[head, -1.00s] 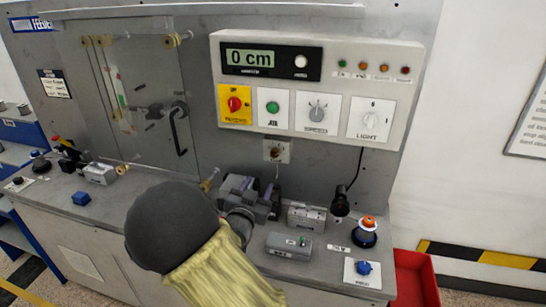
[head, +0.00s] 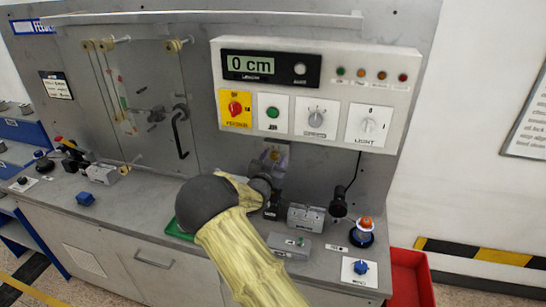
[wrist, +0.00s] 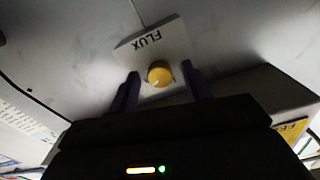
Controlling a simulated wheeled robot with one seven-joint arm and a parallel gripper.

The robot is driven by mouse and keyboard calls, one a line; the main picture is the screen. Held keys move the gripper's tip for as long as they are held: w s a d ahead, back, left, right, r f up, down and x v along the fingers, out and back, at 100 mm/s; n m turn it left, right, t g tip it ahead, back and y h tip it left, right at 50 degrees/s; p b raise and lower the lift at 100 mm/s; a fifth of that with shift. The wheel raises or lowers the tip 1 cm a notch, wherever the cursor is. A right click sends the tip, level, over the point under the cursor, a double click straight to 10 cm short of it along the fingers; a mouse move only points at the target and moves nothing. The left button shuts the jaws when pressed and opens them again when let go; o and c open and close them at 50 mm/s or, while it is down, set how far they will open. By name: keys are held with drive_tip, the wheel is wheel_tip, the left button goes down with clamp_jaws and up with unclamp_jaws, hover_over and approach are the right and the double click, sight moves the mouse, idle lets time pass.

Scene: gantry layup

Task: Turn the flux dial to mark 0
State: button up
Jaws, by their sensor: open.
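The flux dial (wrist: 159,73) is a round yellow knob under a pale plate marked FLUX (wrist: 150,38) in the wrist view, where the lettering appears upside down. My gripper (wrist: 161,78) is open, with one dark finger on each side of the dial and a gap showing on both sides. In the head view my gripper (head: 272,167) is up against the panel below the control box, and the dial (head: 273,155) shows only in part behind it. The dial's pointer and marks are too small or dark to read.
The control box (head: 317,92) above carries a display reading 0 cm (head: 250,65), a yellow-plated red switch (head: 236,108) and other knobs. A grey vise-like block (head: 305,217), a black lamp (head: 338,203) and an orange-topped button (head: 365,224) stand on the bench to the right.

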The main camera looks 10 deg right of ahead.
drive_tip(key=shift+w, duration=0.2)
drive_tip(key=shift+c, duration=0.2)
drive_tip(key=c, duration=1)
drive_tip(key=shift+o, duration=0.2)
